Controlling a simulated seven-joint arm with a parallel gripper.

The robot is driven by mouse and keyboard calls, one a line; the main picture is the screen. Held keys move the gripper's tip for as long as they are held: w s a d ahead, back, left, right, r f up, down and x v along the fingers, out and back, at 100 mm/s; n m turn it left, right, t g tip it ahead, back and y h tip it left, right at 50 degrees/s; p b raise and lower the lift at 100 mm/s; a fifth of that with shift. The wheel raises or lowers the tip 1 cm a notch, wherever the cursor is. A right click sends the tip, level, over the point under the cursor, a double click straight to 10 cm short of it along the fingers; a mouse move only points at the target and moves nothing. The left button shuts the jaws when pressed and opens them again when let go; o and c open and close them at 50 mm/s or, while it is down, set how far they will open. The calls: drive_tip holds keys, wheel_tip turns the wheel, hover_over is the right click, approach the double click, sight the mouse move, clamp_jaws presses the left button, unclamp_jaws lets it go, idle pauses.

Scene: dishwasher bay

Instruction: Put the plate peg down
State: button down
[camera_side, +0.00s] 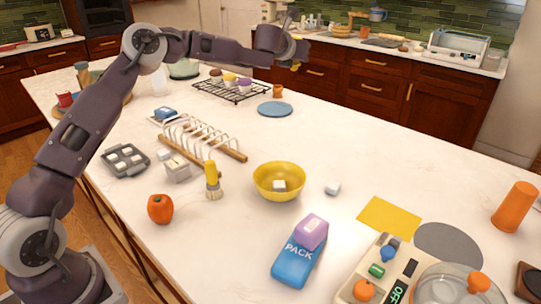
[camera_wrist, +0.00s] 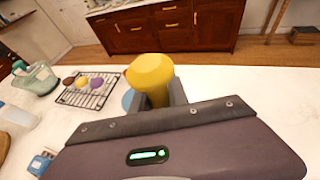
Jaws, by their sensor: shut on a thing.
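My gripper (camera_side: 297,58) is raised high over the far side of the counter in the side view. It is shut on a yellow, rounded-top piece, which I take for the plate peg (camera_side: 295,66). In the wrist view the plate peg (camera_wrist: 150,72) stands between the two dark fingers of my gripper (camera_wrist: 157,90); its lower part is hidden by the gripper body. A dish rack (camera_side: 203,137) with white wire loops on wooden rails is on the counter, well to the left and nearer.
A blue plate (camera_side: 275,109) lies on the counter with clear white surface to its right. A black wire rack (camera_side: 233,91) with several small items is left of it. A yellow bowl (camera_side: 279,181) and a yellow-topped brush-like thing (camera_side: 212,180) stand nearer.

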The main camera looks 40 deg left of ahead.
drive_tip(key=s+a+f+n+g+y, duration=0.1)
drive_tip(key=s+a+n+g+y, duration=0.2)
drive_tip(key=n+g+y, duration=0.55)
drive_tip(key=n+g, duration=0.1)
drive_tip(key=n, duration=0.2)
hover_over(266, 151)
wheel_tip(266, 151, down, 4)
wheel_tip(266, 151, down, 20)
drive_tip(key=shift+f, duration=0.15)
drive_tip(key=shift+f, duration=0.1)
drive_tip(key=c, duration=1.3)
unclamp_jaws()
drive_tip(key=v, duration=1.2)
drive_tip(key=shift+w+r, duration=0.15)
drive_tip(key=shift+r, duration=0.05)
